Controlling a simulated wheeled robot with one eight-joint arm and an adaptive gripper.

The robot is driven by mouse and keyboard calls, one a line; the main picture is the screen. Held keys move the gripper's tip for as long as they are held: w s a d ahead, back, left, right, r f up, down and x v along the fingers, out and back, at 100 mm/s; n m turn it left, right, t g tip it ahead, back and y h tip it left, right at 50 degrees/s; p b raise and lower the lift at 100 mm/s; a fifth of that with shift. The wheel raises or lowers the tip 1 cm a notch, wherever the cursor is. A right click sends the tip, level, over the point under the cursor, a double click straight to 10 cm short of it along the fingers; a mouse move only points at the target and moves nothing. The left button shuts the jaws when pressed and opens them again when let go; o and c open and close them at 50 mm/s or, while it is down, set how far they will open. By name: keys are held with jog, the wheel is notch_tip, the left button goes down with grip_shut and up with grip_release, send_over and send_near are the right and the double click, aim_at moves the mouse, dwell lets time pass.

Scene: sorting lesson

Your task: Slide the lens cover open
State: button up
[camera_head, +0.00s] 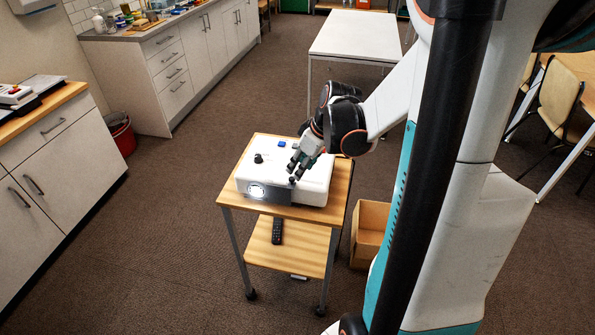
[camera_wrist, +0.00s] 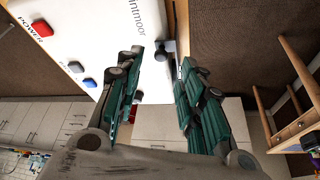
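A white projector (camera_head: 318,180) stands on a wooden-topped trolley. Its round lens (camera_head: 256,191) glows at the front left and shows uncovered. A dark grey panel, apparently the lens cover (camera_head: 279,196), sits right of the lens on the front face. A small black knob (camera_head: 291,180) stands at the front top edge by this panel. My gripper (camera_head: 295,169) points down over the projector's front. In the wrist view my gripper (camera_wrist: 164,58) has its fingers apart, with the black knob (camera_wrist: 160,50) between or just beyond the tips. Contact cannot be told.
Another black knob (camera_head: 259,158) and blue and red buttons (camera_wrist: 76,67) sit on the projector's top. The trolley (camera_head: 228,196) has a remote (camera_head: 277,231) on its lower shelf. A cardboard box (camera_head: 367,240) stands right of it. Floor left of the trolley is clear.

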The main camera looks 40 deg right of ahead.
jog(key=v, duration=0.6)
jog(key=shift+r, duration=0.2)
jog(key=shift+s, duration=0.15)
